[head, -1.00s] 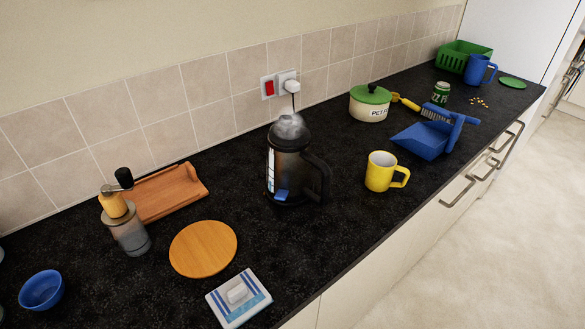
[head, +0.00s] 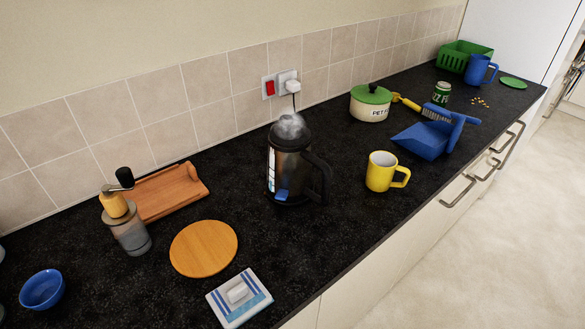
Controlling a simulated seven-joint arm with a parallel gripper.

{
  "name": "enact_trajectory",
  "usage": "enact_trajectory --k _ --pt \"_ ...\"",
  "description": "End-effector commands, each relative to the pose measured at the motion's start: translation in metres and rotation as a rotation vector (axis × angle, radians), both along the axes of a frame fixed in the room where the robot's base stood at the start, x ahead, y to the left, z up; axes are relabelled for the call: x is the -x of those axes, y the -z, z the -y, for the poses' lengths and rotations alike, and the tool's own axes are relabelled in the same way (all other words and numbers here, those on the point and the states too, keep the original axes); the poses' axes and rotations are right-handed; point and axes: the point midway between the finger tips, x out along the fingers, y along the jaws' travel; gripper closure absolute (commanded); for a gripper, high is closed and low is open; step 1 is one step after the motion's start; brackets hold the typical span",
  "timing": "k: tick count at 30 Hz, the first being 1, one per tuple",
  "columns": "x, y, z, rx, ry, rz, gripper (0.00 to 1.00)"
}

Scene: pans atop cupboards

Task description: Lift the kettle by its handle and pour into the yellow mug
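The kettle (head: 290,165) is dark and see-through with a black handle on its right side and a cloudy, steam-like top. It stands upright on the black worktop, in the middle of the head view. The yellow mug (head: 380,172) stands upright to the right of the kettle, apart from it, with its handle to the right. Its inside looks pale, and I cannot tell whether it holds anything. My gripper is not in the head view.
Left of the kettle are a wooden tray (head: 170,190), a grinder (head: 127,225), a round wooden board (head: 203,249) and a soap dish (head: 240,298). A blue dustpan (head: 425,141) and a green-lidded pot (head: 370,104) stand beyond the mug. A plug (head: 292,86) with a cord is behind the kettle.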

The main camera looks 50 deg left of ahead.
Motion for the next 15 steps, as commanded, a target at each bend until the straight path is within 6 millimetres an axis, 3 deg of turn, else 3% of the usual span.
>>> enact_trajectory --k 11,15 --pt "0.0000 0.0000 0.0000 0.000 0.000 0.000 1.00" --pt "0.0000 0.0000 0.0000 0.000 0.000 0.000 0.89"
